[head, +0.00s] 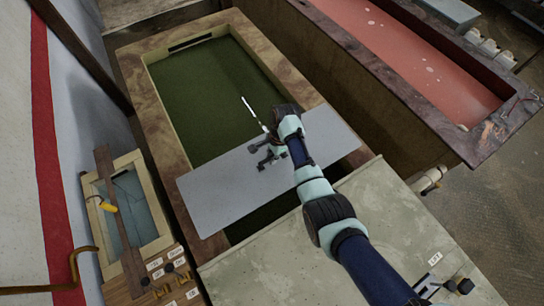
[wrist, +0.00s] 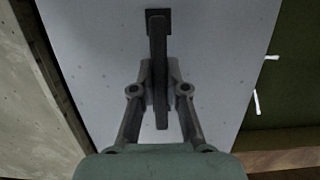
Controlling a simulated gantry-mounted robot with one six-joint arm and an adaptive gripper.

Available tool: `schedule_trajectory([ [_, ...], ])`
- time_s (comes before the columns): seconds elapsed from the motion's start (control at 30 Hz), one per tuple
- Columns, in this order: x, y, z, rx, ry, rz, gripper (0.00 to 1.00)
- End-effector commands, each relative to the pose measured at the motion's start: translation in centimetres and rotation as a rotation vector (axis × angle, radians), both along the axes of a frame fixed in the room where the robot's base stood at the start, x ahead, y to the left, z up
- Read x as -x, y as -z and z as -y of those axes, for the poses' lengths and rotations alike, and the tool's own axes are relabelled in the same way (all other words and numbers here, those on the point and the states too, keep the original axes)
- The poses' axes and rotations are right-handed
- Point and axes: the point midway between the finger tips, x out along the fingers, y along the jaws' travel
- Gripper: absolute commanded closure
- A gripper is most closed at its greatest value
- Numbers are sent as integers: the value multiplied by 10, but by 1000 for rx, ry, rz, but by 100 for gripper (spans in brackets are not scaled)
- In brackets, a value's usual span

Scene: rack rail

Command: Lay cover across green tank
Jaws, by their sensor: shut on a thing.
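The cover is a flat grey panel (head: 222,192) lying across the near part of the green tank in the head view, reaching over its left and right rims. It also fills the middle of the wrist view (wrist: 100,45). The green tank (head: 210,95) has a brown wooden rim and a dark green inside, open beyond the panel, with a dark gap on the near side. My gripper (head: 268,150) is at the panel's upper middle. In the wrist view its fingers (wrist: 160,90) are shut on the panel's dark upright handle (wrist: 159,110). Whether the panel rests on the rim I cannot tell.
A red tank (head: 415,60) with a dark rim stands at the right. A pale bench top (head: 290,250) lies nearest. A small glass-topped wooden box (head: 155,215) stands at the left, with a yellow-handled hook (head: 108,207) and labelled brass fittings (head: 180,275) close by.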

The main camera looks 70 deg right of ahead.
Motion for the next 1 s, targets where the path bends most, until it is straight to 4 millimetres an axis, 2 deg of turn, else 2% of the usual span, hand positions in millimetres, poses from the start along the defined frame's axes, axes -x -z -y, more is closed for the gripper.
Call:
schedule_trajectory([
  [0.03,0,12,0,1,0,2,100],
  [0.4,-1,51,1,1,-1,2,100],
  [1.0,-1,57,1,1,0,2,100],
])
